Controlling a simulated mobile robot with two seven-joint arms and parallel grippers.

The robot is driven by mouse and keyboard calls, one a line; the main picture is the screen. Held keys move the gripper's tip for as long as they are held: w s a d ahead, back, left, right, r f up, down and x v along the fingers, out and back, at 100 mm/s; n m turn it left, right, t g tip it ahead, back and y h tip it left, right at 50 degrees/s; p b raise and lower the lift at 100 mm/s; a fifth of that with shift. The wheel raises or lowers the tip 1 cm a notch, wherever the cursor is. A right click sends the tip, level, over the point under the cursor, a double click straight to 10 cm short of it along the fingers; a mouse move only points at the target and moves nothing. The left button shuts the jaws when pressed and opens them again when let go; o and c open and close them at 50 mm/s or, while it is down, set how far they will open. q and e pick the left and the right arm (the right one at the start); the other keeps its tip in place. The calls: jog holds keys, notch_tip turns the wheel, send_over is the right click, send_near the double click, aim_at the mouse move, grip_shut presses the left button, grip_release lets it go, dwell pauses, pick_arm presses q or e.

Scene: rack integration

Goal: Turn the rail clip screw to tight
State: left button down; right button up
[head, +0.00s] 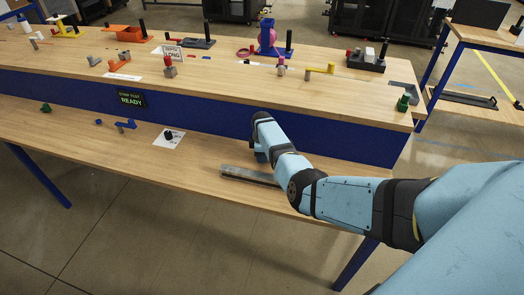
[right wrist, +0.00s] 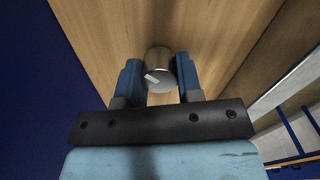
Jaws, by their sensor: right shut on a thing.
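The rail clip screw (right wrist: 160,80) shows in the right wrist view as a short silver round knob with a white mark on its face. My right gripper (right wrist: 158,72) has its two blue fingers on either side of the screw, shut on it. In the head view my right arm reaches down to the lower bench level, and the right gripper (head: 261,154) shows only in part there. My left gripper is not in view.
The lower wooden bench (head: 215,190) is mostly clear left of my arm. A white card with a black knob (head: 169,136) and a blue part (head: 125,125) lie there. A blue panel (head: 200,119) with a "READY" sign rises behind. The upper bench (head: 220,70) holds several fixtures.

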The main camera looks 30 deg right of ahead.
jog(key=m+p, duration=0.1)
jog(key=m, duration=0.3)
jog(key=shift+d+m, duration=0.1)
jog(key=shift+m, duration=0.3)
jog(key=m+p, duration=0.1)
jog(key=m, duration=0.9)
jog(key=shift+m, duration=0.4)
jog(key=m, duration=0.6)
jog(key=shift+d+p, duration=0.1)
jog(key=shift+p, duration=0.25)
jog(key=m, duration=0.5)
jog(key=shift+m, duration=0.4)
jog(key=m, duration=1.1)
jog(key=shift+s+m, duration=0.1)
jog(key=shift+m, duration=0.3)
jog(key=m+b, duration=0.1)
jog(key=m, duration=0.4)
jog(key=shift+m, duration=0.4)
